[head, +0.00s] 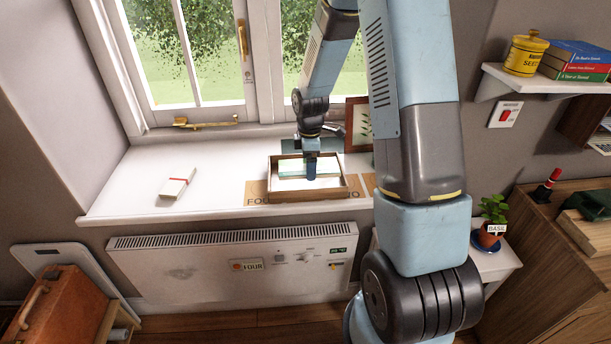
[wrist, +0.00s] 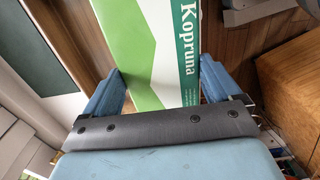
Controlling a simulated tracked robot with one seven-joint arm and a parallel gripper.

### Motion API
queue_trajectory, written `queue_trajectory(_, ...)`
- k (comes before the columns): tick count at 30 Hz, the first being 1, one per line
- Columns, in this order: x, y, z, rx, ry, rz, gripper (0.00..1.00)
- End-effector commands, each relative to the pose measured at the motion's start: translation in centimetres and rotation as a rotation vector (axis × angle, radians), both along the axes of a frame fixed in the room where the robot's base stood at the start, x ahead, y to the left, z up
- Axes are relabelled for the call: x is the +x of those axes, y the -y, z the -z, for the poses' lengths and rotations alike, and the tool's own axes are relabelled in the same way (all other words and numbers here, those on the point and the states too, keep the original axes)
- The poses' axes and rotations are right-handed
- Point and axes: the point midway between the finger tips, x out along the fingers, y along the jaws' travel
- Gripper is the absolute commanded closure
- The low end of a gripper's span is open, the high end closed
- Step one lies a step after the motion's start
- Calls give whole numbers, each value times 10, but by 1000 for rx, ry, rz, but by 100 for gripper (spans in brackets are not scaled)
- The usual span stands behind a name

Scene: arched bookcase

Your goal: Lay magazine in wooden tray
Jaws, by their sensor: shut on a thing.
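The magazine (wrist: 150,45) is white and green, with "Kopruna" on a dark green strip. In the wrist view it fills the space between the two blue fingers of my gripper (wrist: 163,88), which is shut on it. In the head view my gripper (head: 311,168) points down over the wooden tray (head: 300,198) on the windowsill. The pale magazine (head: 291,168) shows inside the tray's outline there, partly hidden by my gripper. I cannot tell whether it touches the tray floor.
A picture frame (head: 357,122) stands behind the tray at right. A brown lettered sheet (head: 258,193) lies under the tray. A white heater (head: 230,260) is below. The left sill is mostly clear.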

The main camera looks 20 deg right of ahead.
Motion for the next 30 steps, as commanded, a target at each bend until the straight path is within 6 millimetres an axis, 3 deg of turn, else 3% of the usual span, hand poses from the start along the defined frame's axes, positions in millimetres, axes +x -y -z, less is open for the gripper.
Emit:
queue_trajectory(6, 24, 2, 31, 0, -3, 0, 42)
queue_trajectory(12, 39, 4, 49, 0, -1, 1, 42)
queue_trajectory(20, 47, 4, 60, -1, -2, 0, 42)
queue_trajectory(25, 47, 4, 82, 1, -3, 0, 42)
queue_trajectory(30, 48, 4, 90, 0, 0, 2, 42)
